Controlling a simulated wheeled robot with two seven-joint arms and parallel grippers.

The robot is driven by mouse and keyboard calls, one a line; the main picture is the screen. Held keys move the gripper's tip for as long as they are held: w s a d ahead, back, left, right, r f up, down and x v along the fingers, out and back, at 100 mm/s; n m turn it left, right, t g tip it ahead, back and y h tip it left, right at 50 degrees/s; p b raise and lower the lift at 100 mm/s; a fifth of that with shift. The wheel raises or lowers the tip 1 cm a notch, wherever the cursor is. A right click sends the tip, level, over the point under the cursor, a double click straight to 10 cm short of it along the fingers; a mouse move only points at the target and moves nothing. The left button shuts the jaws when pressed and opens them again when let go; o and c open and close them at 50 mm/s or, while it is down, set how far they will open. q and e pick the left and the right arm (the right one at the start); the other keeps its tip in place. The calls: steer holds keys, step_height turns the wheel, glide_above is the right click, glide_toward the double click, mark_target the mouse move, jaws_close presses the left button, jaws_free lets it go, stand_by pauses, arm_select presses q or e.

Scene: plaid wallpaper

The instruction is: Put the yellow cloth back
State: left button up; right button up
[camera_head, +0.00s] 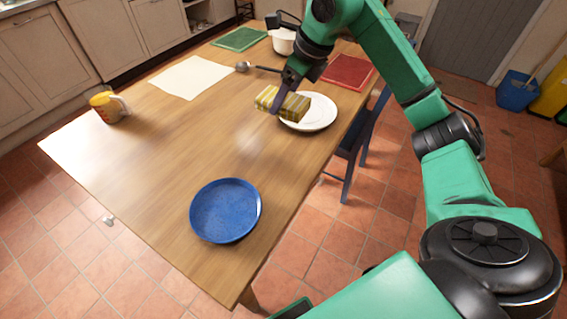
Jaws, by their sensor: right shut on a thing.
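The yellow cloth (296,106) is a folded, patterned block at the left edge of the white plate (321,121). My right gripper (280,101) reaches down from above and is shut on the cloth, with a dark finger crossing its near side. The cloth overlaps the plate's rim in the picture; whether it touches the plate or hangs above it I cannot tell. My left gripper is not in view.
A blue plate (225,211) lies near the table's front end, and a yellow mug (109,107) stands at the left. A white sheet (190,78), a ladle (243,67), a red board (348,72), a green board (239,39) and a white bowl (283,43) lie farther back. The table's middle is clear.

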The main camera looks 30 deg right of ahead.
step_height(320, 180, down, 20)
steer(key=shift+d+r, duration=0.15)
steer(key=o, duration=1)
steer(key=shift+s+d+r, duration=0.1)
steer(key=shift+d+r, duration=0.05)
steer(key=shift+r, duration=0.1)
steer(key=v, duration=1.1)
steer(key=shift+b, duration=0.4)
